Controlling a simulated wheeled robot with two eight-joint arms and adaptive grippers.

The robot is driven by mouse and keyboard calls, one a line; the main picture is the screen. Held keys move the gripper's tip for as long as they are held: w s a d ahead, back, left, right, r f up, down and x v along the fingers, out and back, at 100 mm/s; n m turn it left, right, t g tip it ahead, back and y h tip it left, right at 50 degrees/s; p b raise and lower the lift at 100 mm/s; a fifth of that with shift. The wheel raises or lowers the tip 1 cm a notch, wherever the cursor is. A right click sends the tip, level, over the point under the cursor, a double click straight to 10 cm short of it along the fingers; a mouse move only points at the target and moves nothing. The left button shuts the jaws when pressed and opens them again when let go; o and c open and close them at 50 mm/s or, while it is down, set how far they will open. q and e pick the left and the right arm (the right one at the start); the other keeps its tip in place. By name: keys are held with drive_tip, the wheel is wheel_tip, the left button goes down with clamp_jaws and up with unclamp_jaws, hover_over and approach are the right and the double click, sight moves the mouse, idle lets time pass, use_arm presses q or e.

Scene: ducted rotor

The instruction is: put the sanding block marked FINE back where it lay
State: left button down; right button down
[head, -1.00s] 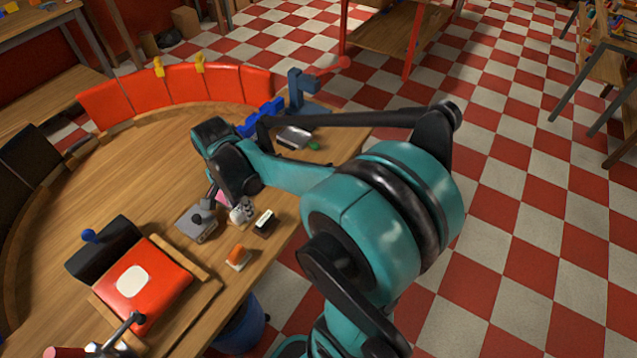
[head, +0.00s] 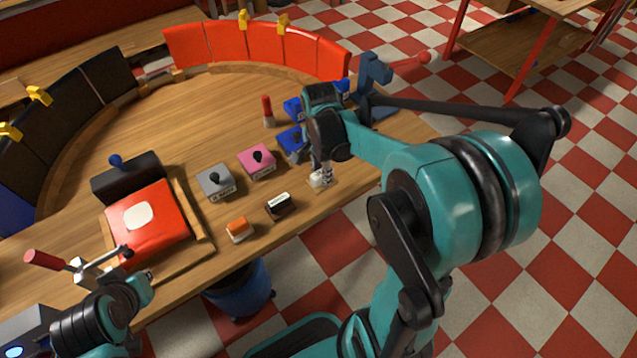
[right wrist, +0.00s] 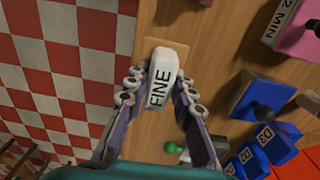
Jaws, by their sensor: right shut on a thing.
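In the head view my right gripper (head: 322,176) holds the white block (head: 317,181) at the table's front edge, right of a black-and-white block (head: 279,205) and an orange-and-white block (head: 239,229). I cannot tell whether the held block touches the table.
Grey (head: 216,183) and pink (head: 257,161) knobbed blocks stand behind. Blue blocks (head: 291,143) and a blue post (head: 373,75) are near my right gripper. A red pad (head: 160,240) and a red-handled clamp (head: 80,268) are at left.

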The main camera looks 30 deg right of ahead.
sight(317, 171)
drive_tip(key=w+f, duration=0.1)
drive_tip(key=w, duration=0.1)
drive_tip(key=shift+w+f+b, duration=0.35)
drive_tip(key=shift+f, duration=0.05)
drive_tip(key=shift+f+b, duration=0.9)
drive_tip(key=shift+f, duration=1.05)
drive_tip(key=shift+f, duration=0.1)
drive_tip(key=c, duration=1.3)
unclamp_jaws()
